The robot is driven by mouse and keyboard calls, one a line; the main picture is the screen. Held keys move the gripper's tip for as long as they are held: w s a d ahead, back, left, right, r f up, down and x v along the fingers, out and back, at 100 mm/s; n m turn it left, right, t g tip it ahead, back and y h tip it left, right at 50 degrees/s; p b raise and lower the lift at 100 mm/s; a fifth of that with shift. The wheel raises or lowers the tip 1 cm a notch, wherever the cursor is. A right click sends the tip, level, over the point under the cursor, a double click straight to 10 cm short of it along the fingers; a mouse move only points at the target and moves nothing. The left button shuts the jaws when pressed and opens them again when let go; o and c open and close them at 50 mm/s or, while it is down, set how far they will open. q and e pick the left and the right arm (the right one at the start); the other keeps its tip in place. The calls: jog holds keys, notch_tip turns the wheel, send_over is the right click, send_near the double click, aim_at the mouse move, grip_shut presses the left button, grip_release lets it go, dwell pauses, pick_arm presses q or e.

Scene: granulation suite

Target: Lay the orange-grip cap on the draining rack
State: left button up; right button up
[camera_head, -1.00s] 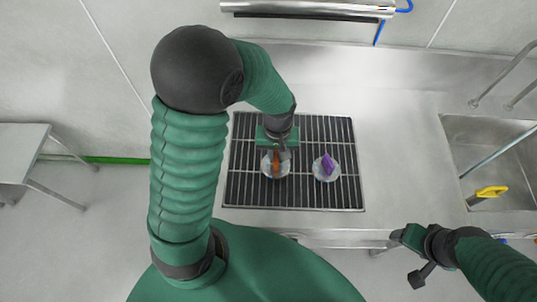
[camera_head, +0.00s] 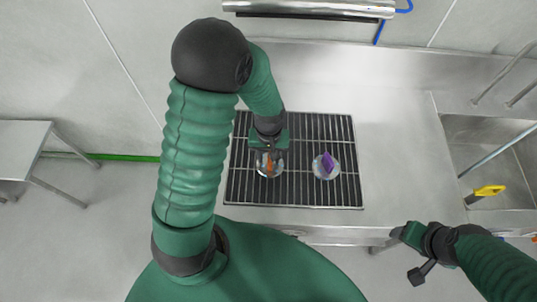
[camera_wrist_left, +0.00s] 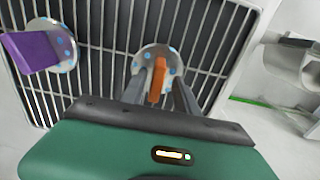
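The orange-grip cap (camera_head: 269,165) is a round clear disc with blue dots and an upright orange grip. It is over the left part of the dark draining rack (camera_head: 310,205), at or just above the bars; I cannot tell if it touches them. My left gripper (camera_head: 268,152) is right above it, pointing down. In the left wrist view the orange grip (camera_wrist_left: 158,80) is between its two fingers, which look shut on it; the contact is hard to see. My right gripper (camera_head: 408,256) is away at the lower right, in front of the counter; its finger opening is unclear.
A purple-grip cap (camera_head: 326,167) lies on the rack just right of the orange one. The steel counter (camera_head: 395,150) right of the rack is clear. A sink (camera_head: 490,150) with a yellow-handled tool (camera_head: 489,191) is farther right. A wall rail (camera_head: 305,10) runs behind.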

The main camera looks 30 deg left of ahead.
pick_arm(q)
jog(key=shift+d, duration=0.3)
jog(key=shift+w+d+r, duration=0.1)
jog(key=shift+d+r, duration=0.05)
jog(key=shift+r, duration=0.1)
notch_tip(320, 180, up, 11)
jog(key=s+d+f+m+t, duration=0.1)
jog(key=s+d+m+t, duration=0.1)
jog(key=s+d+m, duration=0.2)
jog(key=shift+s+d+f+m+t, duration=0.15)
jog(key=shift+s+f+m+t, duration=0.15)
jog(key=shift+m, duration=0.9)
jog(key=shift+d, duration=0.15)
